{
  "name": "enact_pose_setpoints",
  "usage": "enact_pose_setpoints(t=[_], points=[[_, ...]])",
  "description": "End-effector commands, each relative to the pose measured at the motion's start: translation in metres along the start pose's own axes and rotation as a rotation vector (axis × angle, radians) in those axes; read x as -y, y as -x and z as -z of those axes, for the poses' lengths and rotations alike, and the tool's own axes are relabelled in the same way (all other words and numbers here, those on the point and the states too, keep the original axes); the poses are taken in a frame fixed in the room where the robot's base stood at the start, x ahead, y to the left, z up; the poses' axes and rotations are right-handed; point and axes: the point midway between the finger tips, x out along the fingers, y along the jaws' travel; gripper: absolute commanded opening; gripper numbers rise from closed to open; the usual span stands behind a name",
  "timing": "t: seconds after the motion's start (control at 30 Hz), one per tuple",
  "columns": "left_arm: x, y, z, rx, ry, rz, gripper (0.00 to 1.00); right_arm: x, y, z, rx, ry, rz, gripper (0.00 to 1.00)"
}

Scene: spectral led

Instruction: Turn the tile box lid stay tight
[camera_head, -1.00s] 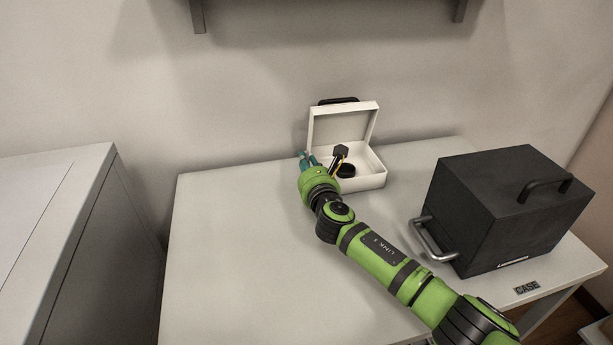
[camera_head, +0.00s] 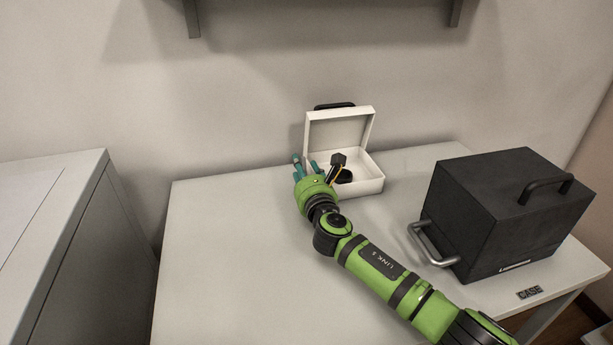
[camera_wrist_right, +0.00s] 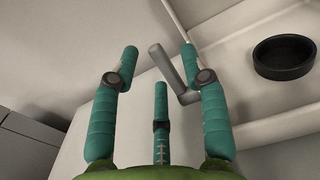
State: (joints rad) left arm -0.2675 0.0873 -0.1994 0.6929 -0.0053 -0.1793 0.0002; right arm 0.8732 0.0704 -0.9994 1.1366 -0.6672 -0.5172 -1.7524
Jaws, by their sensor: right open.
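The white tile box (camera_head: 371,186) stands at the back of the table with its lid (camera_head: 337,131) raised. In the right wrist view a grey bent lever (camera_wrist_right: 170,68), which looks like the lid stay, is at the box's side. My right gripper (camera_head: 307,160) is at the box's left side. Its teal fingers (camera_wrist_right: 160,70) are spread and open. The lever shows between the fingers, close to the right one; I cannot tell whether they touch. In the head view the lever is too small or hidden to make out. My left gripper is not in view.
A round black dish (camera_wrist_right: 284,57) lies inside the box, also in the head view (camera_head: 344,176). The table's left part is clear. A grey cabinet (camera_head: 60,220) stands at the left.

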Motion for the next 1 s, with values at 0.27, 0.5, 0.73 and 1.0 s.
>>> enact_pose_setpoints(t=[0.27, 0.5, 0.73, 1.0], points=[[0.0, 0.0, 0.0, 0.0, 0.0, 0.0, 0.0, 0.0, 0.026, 0.001, -0.001, 0.001, -0.003, 0.45], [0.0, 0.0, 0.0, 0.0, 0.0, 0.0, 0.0, 0.0, 0.067, 0.001, -0.002, 0.0, -0.001, 0.45], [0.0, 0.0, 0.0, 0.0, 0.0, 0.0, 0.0, 0.0, 0.103, 0.001, -0.002, 0.001, -0.001, 0.45], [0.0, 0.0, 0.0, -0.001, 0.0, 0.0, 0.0, 0.0, 0.119, 0.001, -0.001, 0.0, 0.0, 0.45]])
